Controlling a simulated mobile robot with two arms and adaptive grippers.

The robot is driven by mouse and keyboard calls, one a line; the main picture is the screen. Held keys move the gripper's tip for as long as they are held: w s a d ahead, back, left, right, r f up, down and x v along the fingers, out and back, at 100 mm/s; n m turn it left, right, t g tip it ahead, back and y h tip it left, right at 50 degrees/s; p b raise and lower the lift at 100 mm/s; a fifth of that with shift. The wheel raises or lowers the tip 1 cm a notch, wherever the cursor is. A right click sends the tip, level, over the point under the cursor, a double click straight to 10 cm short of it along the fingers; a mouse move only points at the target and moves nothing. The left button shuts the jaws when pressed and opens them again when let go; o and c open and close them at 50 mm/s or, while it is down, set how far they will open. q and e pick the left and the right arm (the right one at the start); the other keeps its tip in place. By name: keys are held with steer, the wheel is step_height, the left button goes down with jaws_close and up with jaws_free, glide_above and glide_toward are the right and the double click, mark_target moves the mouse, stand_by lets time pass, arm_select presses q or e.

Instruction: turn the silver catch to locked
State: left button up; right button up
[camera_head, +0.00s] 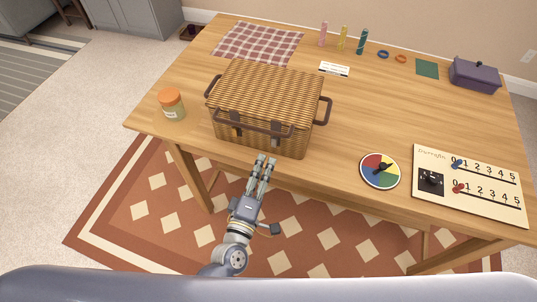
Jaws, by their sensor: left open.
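A closed wicker basket (268,88) with dark brown handles stands near the front edge of the wooden table. My left gripper (266,158) is open and empty, just in front of the basket at the table's front edge. Its fingers point toward the basket's front, below the catches, and it appears apart from them. My right gripper is out of view.
A jar with an orange lid (171,103) stands left of the basket. To the right lie a coloured spinner disc (380,170) and a scoring board (470,205). A checked cloth (258,44), candles, rings and a purple box (474,75) are at the back. The table's middle right is clear.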

arm_select(q)
steer(key=shift+v, duration=2.15)
steer(key=s+a+f+m+g+y, duration=0.1)
steer(key=s+a+f+m+g, duration=0.25)
steer(key=f, duration=0.65)
steer(key=s+a+f+m+g, duration=0.2)
steer(key=s+f+m, duration=0.15)
steer(key=f, duration=0.75)
steer(key=s+a+f+m+g+y, duration=0.1)
steer(key=s+a+f+m+g, duration=0.25)
steer(key=f, duration=0.65)
steer(key=s+a+f+m+g+y, duration=0.1)
steer(key=s+a+f+g, duration=0.1)
steer(key=s, duration=0.5)
steer(key=s+a+f+m+g+y, duration=0.1)
steer(key=s+a+f+m+g, duration=0.1)
steer(key=s+a+f, duration=0.3)
steer(key=s+a+f+m+g+y, duration=0.1)
steer(key=s+a+f+g, duration=0.2)
steer(key=s+f, duration=0.3)
steer(key=s+a, duration=0.1)
steer(key=s, duration=0.4)
steer(key=shift+s+f+m, duration=0.15)
steer(key=shift+s+m, duration=0.05)
steer(key=shift+m, duration=0.15)
